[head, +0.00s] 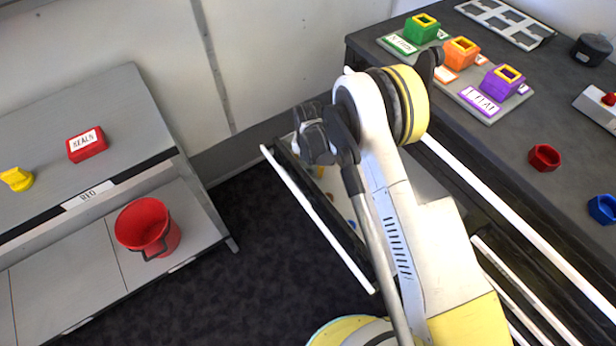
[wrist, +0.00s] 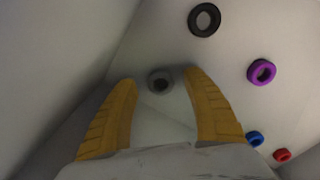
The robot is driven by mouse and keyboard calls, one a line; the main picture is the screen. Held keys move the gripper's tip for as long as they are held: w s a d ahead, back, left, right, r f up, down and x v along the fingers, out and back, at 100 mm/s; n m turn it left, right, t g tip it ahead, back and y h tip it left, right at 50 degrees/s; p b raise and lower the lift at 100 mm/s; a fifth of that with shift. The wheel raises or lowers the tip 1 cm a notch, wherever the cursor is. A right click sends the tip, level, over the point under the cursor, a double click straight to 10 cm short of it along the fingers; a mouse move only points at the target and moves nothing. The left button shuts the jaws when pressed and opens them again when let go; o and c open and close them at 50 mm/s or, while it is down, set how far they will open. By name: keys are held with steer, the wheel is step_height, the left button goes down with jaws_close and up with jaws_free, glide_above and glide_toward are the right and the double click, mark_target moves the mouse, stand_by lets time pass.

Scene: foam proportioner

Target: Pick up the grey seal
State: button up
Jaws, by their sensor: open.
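The grey seal (wrist: 160,81) is a small ring with a dark centre. It lies on the pale floor of what looks like an open drawer. In the wrist view my gripper (wrist: 161,77) is open, with its two yellow fingers spread and the seal between their tips in the picture. I cannot tell how far the tips are above the floor, and I see no finger touching the seal. In the head view my arm hides most of the gripper, and I cannot make out the grey seal there.
A black seal (wrist: 204,20), purple seal (wrist: 262,72), blue seal (wrist: 254,138) and red seal (wrist: 282,155) lie to the right. Pale walls rise at the left. The open drawer (head: 318,220) sits below a counter. A shelf with a red bucket (head: 147,226) stands at left.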

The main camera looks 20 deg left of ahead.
steer(key=shift+f, duration=0.4)
steer(key=shift+r, duration=0.1)
steer(key=c, duration=0.9)
steer(key=shift+r, duration=0.1)
